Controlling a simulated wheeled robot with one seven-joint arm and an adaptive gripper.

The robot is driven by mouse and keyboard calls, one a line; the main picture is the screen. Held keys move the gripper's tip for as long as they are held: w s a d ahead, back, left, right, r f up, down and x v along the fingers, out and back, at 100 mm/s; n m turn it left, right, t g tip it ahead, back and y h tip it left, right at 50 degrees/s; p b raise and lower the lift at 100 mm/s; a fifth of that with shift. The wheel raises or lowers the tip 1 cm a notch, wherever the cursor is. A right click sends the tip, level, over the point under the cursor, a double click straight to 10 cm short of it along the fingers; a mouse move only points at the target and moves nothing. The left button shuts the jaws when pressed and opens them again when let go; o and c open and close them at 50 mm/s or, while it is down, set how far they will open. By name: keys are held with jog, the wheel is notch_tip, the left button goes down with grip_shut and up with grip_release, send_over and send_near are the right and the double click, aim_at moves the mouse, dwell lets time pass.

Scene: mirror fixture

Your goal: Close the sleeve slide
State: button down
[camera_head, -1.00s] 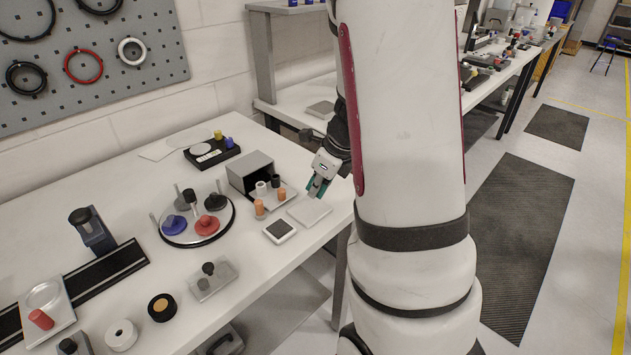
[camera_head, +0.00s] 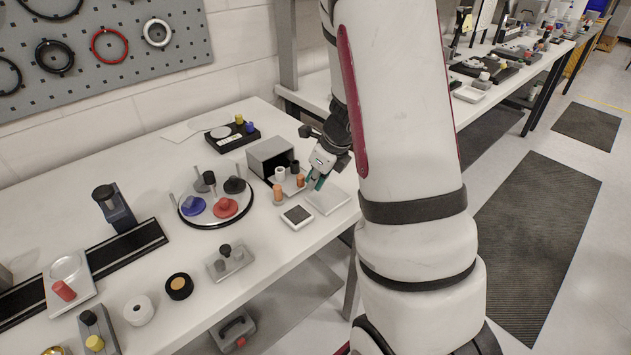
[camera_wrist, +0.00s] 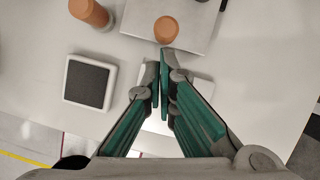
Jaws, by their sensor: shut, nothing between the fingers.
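The sleeve slide is a grey box-like sleeve (camera_head: 268,153) on the table, with a light tray (camera_head: 289,187) sticking out of its front. White, black and orange cylinders stand on or by the tray. In the wrist view the tray (camera_wrist: 140,26) is at the top, with an orange cylinder (camera_wrist: 166,29) near its front edge. My gripper (camera_head: 316,184) is just off the tray's outer end. Its green fingers (camera_wrist: 160,78) are together and empty, just in front of that edge in the wrist view; contact cannot be told.
A second orange cylinder (camera_head: 278,194) stands beside the tray. A dark-topped square pad (camera_head: 297,216) and a flat white plate (camera_head: 328,200) lie near the table's front edge. A round tray (camera_head: 214,221) with coloured knobs is to the left. A black block (camera_head: 222,137) is behind.

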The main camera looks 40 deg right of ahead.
send_near(288, 174)
jog(key=p+x, duration=0.1)
jog(key=x, duration=0.4)
jog(key=shift+a+f, duration=0.1)
jog(key=shift+f, duration=0.1)
